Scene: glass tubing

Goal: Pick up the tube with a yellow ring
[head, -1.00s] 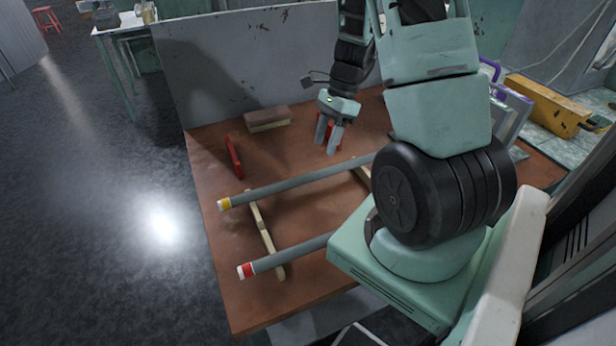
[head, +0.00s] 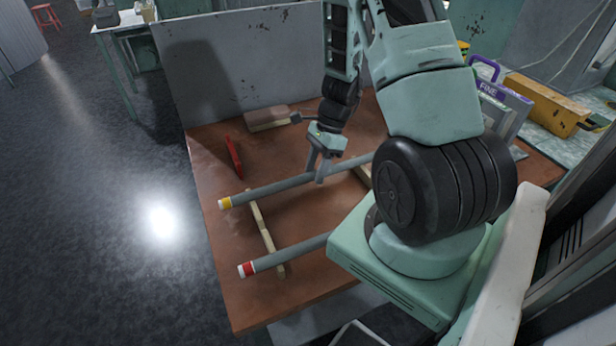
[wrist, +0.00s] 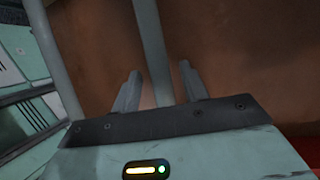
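The tube with the yellow ring (head: 270,190) is long and grey. It lies across wooden strips on the brown bench, with its yellow-ringed, white-tipped end at the left. A second grey tube with a red ring (head: 290,252) lies nearer, roughly parallel. My gripper (head: 320,176) is at the yellow-ringed tube, towards its right part. In the wrist view the tube (wrist: 152,50) runs between the two open fingers (wrist: 160,84), with a gap on each side. The ring itself is outside the wrist view. My arm hides the right ends of both tubes.
A wooden strip (head: 265,235) supports the tubes near their left ends. A red upright piece (head: 234,157) and a block (head: 267,118) stand farther back on the bench. A grey panel (head: 240,65) closes the bench's back. Purple-handled equipment (head: 490,88) stands at the right.

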